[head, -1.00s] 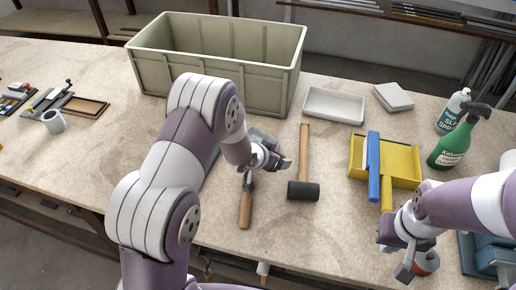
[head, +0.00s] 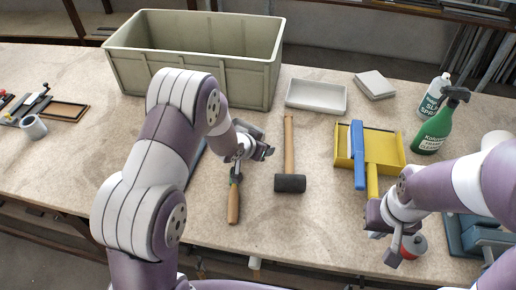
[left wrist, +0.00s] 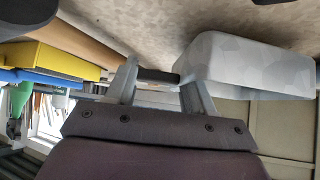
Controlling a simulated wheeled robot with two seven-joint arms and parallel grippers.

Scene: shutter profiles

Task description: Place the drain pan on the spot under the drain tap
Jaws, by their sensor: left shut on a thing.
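My left gripper (head: 262,151) is near the table's middle, left of the mallet. In the left wrist view its fingers (left wrist: 158,88) are shut on a dark handle (left wrist: 157,76) of a mottled grey pan (left wrist: 245,65), which I take for the drain pan. In the head view only a grey part of it (head: 248,129) shows behind my left wrist; my arm hides the rest. My right gripper (head: 394,240) is low at the right, beside a red and white can (head: 414,246); its finger gap is unclear. I cannot make out the drain tap or the spot with certainty.
A large grey-green crate (head: 190,68) stands at the back. A mallet (head: 290,183), wooden-handled tool (head: 234,203), white tray (head: 316,96), yellow dustpan (head: 386,150) with blue brush (head: 358,155), and green spray bottle (head: 434,130) surround my arms. A small white piece (head: 255,263) shows below the front edge.

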